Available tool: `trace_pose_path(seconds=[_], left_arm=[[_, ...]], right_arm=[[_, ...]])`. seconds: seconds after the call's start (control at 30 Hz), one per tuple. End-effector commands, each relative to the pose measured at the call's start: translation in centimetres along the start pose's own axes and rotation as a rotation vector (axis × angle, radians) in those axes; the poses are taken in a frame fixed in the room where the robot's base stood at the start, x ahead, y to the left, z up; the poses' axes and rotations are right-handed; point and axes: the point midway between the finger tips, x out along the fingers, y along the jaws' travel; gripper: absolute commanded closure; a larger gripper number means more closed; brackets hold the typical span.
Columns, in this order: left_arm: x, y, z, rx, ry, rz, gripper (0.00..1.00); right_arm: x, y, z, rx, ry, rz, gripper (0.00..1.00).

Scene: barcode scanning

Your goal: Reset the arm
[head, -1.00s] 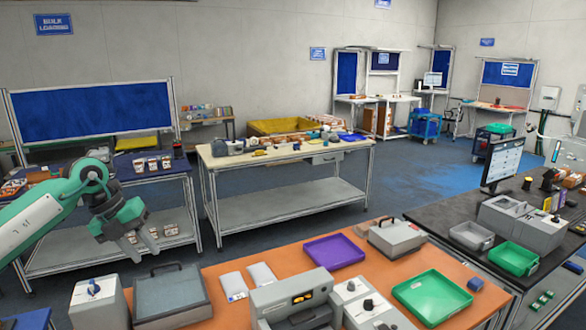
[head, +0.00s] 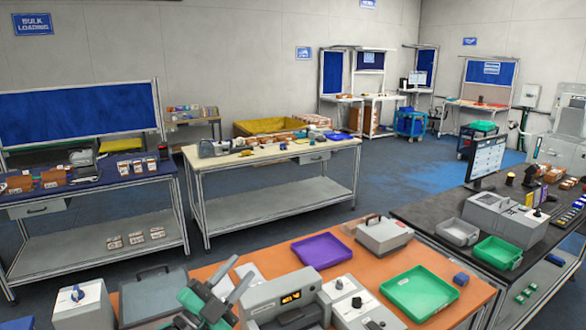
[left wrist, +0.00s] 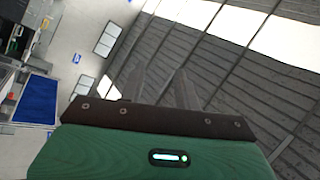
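My left gripper (head: 242,267) is at the bottom of the head view, in front of the orange-topped table (head: 376,262). Its two grey fingers point upward, spread apart, with nothing between them. In the left wrist view the green gripper body fills the bottom. There the fingers of the gripper (left wrist: 160,74) stand apart against the ceiling and are faint. My right gripper is not in view.
The orange table holds a purple tray (head: 320,250), a green tray (head: 419,290), a grey case (head: 384,236) and a device with a lit display (head: 290,298). A black-topped bench (head: 428,219) stands right. Blue floor (head: 390,185) is open behind.

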Motion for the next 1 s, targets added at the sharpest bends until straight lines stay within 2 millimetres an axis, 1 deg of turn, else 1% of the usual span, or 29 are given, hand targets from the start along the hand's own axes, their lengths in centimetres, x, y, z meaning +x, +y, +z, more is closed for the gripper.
trace_pose_path(seconds=[0.03,0.07,0.17,0.2,0.27,0.3,0.37,0.4,0.47,0.5,0.57,0.6,0.7,0.8,1.0], left_arm=[[-1.3,0.5,1.0,-0.066,-0.09,-0.038,0.67],[-2.1,0.7,1.7,-0.1,-0.15,-0.058,0.67],[-5.3,1.7,4.2,-0.214,-0.355,-0.11,0.67],[-6.9,2.4,5.1,-0.259,-0.441,-0.121,0.67],[-9.4,3.6,6.4,-0.326,-0.57,-0.13,0.67],[-11.3,4.5,7.2,-0.369,-0.66,-0.131,0.67],[-14.3,6.0,8.1,-0.433,-0.793,-0.122,0.67],[-16.4,7.1,8.5,-0.476,-0.88,-0.111,0.67],[-19.7,8.9,8.7,-0.539,-1.014,-0.085,0.67],[-22.0,10.1,8.7,-0.579,-1.1,-0.063,0.67],[-25.2,11.8,8.3,-0.635,-1.219,-0.024,0.67],[-27.1,12.8,7.9,-0.668,-1.288,0.003,0.67],[-31.2,14.8,6.5,-0.738,-1.435,0.072,0.67],[-34.6,16.4,5.0,-0.795,-1.551,0.139,0.67],[-40.0,18.5,1.4,-0.891,-1.735,0.268,0.67]], right_arm=[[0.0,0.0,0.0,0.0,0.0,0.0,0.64],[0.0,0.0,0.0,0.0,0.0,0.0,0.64],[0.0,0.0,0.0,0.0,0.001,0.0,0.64],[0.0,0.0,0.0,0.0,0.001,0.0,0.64],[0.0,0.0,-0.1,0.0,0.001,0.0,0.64],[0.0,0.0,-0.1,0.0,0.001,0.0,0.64],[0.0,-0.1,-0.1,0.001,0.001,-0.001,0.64],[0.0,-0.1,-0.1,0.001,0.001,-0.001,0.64],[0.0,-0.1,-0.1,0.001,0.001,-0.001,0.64],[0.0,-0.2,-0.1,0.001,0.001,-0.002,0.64],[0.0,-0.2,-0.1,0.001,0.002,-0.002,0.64],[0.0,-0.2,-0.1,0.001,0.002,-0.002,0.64],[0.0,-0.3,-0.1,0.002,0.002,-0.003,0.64],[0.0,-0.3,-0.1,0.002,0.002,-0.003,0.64],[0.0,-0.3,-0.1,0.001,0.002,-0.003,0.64]])
